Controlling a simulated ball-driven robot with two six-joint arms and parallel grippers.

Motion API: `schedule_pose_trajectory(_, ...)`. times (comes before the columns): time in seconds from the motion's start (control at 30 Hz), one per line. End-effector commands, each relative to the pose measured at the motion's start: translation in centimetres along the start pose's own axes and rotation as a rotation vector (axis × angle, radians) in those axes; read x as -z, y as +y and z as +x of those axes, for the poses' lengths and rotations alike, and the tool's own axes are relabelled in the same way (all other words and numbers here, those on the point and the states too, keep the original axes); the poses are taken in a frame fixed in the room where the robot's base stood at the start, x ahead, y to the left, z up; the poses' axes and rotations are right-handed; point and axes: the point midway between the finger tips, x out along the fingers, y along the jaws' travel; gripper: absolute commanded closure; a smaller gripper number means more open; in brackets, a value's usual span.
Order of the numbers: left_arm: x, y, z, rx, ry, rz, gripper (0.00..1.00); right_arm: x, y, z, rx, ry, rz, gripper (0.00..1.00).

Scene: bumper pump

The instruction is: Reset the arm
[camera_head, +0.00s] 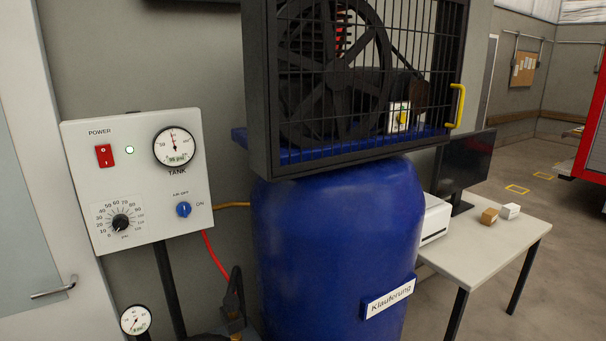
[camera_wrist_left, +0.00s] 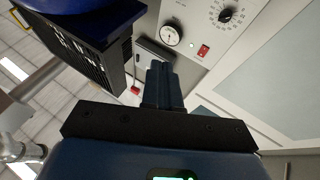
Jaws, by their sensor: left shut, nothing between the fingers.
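My left gripper (camera_wrist_left: 163,68) shows in the left wrist view, its two dark fingers together with nothing between them. They point toward the control panel and appear apart from it, though the distance is hard to judge. I cannot make out my left gripper in the head view. My right gripper is in neither view. The control panel (camera_head: 140,225) has a red power switch (camera_head: 104,156), a lit green lamp (camera_head: 129,150), a tank gauge (camera_head: 174,146), a pressure dial (camera_head: 120,222) and a blue on-off knob (camera_head: 183,209). In the wrist view the panel (camera_wrist_left: 190,70) appears rotated.
A blue tank (camera_head: 335,240) stands right of the panel, with a caged compressor (camera_head: 330,80) above it. A red hose (camera_head: 215,258) and small gauge (camera_head: 135,320) are low down. A table (camera_head: 485,245) with a monitor (camera_head: 468,165) stands at right. A door (camera_head: 35,250) is at left.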

Motion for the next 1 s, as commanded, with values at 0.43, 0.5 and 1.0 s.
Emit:
schedule_pose_trajectory(0.43, -4.3, 1.5, -16.5, -0.058, -0.36, -0.026, 1.0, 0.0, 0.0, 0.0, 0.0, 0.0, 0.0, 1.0)
schedule_pose_trajectory(0.5, -4.5, 1.5, -17.9, -0.064, -0.395, -0.026, 1.0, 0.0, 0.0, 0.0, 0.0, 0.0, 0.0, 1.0)
schedule_pose_trajectory(1.0, -4.8, 1.6, -19.1, -0.07, -0.427, -0.026, 1.0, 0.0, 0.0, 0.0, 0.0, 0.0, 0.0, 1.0)
